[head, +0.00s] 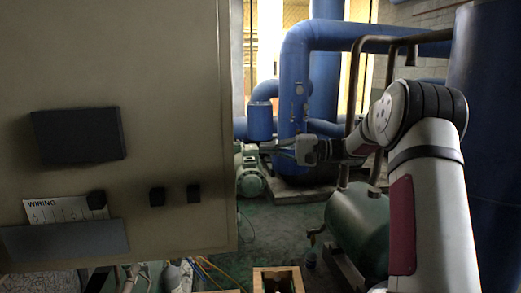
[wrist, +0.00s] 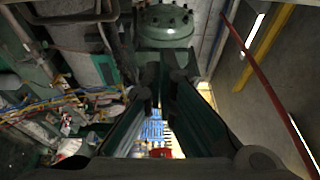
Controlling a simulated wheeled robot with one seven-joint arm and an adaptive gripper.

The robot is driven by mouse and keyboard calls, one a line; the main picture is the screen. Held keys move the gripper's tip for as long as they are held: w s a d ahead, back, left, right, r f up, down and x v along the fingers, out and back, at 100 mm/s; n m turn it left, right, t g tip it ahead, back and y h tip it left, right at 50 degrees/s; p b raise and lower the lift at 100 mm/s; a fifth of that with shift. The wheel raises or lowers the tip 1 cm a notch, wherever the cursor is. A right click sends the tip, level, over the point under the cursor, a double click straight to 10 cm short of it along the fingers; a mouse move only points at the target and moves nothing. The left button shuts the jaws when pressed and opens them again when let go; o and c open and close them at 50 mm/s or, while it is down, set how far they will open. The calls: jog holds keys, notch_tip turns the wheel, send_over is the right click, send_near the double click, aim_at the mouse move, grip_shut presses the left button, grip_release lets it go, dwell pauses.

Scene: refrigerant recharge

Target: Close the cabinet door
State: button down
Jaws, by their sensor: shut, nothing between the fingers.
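The cabinet door (head: 170,60) is a large beige panel filling the left of the head view. It carries a black box, a paper marked WIRING in a grey pocket, and small black knobs. Its right edge stands free, with the room visible past it. The cabinet body and hinges cannot be made out. My gripper (head: 270,146) is to the right of the door's free edge, apart from it in the picture, and points left. In the wrist view my gripper (wrist: 162,85) is shut with nothing held. I cannot identify the door in the wrist view.
Blue pipes (head: 295,95) stand behind my gripper. A green tank (head: 357,222) is below my arm, and a small green pump (head: 248,172) is near the door edge. A wooden box (head: 290,273) and hoses (head: 205,268) lie low on the floor. Green floor between them is open.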

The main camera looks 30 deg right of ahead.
jog(key=w+a+p, duration=0.1)
jog(key=a+p, duration=0.2)
jog(key=a, duration=0.5)
jog(key=shift+a+p, duration=0.2)
jog(key=shift+p, duration=0.1)
jog(key=shift+f, duration=0.1)
